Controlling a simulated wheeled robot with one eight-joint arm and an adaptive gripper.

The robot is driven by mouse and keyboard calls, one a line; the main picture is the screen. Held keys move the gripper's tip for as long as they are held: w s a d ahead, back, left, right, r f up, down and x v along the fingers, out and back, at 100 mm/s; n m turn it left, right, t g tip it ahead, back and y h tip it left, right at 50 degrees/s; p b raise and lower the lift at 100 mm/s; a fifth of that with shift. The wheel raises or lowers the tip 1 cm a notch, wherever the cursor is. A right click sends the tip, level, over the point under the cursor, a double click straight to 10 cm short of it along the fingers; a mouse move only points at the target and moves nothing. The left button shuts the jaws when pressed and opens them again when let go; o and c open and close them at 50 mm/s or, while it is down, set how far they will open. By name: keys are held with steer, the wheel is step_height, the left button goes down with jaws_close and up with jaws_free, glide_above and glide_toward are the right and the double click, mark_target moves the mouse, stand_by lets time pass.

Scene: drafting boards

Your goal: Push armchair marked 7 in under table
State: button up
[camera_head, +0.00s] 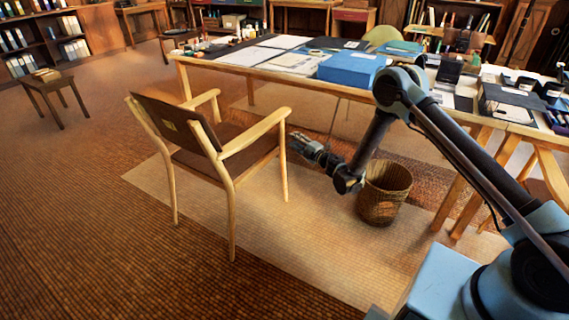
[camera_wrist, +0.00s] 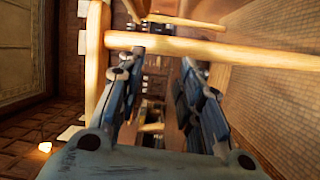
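A wooden armchair (camera_head: 240,155) with a dark brown back and seat stands upright on the floor, in front of the table (camera_head: 230,68) and clear of it. A small yellowish label shows on its back; I cannot read a number. My gripper (camera_head: 293,141) is low beside the chair's right front leg, under armrest height. In the wrist view my gripper (camera_wrist: 163,70) has its two fingers spread, with no object held between them. A pale wooden bar of the chair (camera_wrist: 210,49) crosses at the fingertips; I cannot tell whether they touch it.
A wicker basket (camera_head: 384,193) stands on the floor close to my arm. A blue box (camera_head: 352,68) and papers lie on the table. A small stool (camera_head: 50,92) stands far left. The floor left of and in front of the chair is clear.

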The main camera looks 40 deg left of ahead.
steer(key=s+a+f+n+g, duration=0.1)
steer(key=s+f+n+g, duration=0.2)
steer(key=s+f, duration=0.5)
steer(key=shift+s+f, duration=0.25)
steer(key=shift+s, duration=0.05)
steer(key=shift+w+a, duration=0.1)
steer(key=shift+a, duration=0.05)
